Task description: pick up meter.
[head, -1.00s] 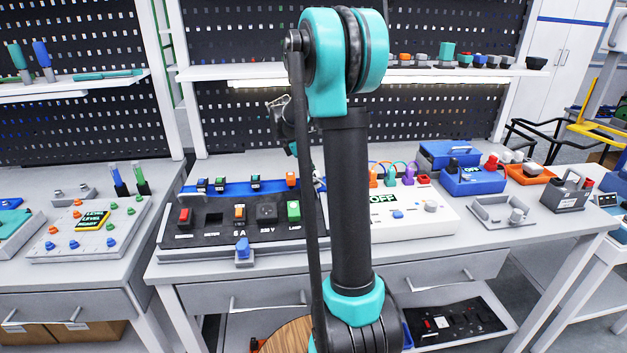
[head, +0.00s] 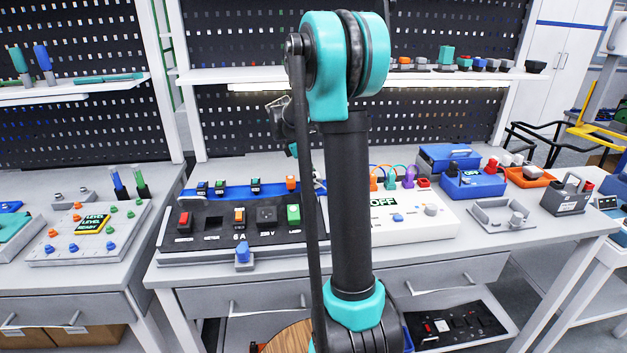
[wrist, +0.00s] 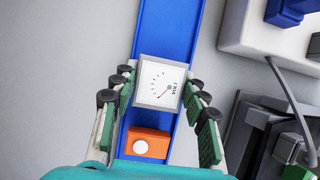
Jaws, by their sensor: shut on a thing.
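In the head view my arm hides the fingertips, and I cannot make out the meter there.
An orange module (wrist: 147,144) with a white knob is on the rail close to the meter. The black panel (head: 172,240) has an empty-looking slot between a red switch (head: 185,219) and an orange module (head: 239,216). A white OFF box (head: 410,219) stands to the right.

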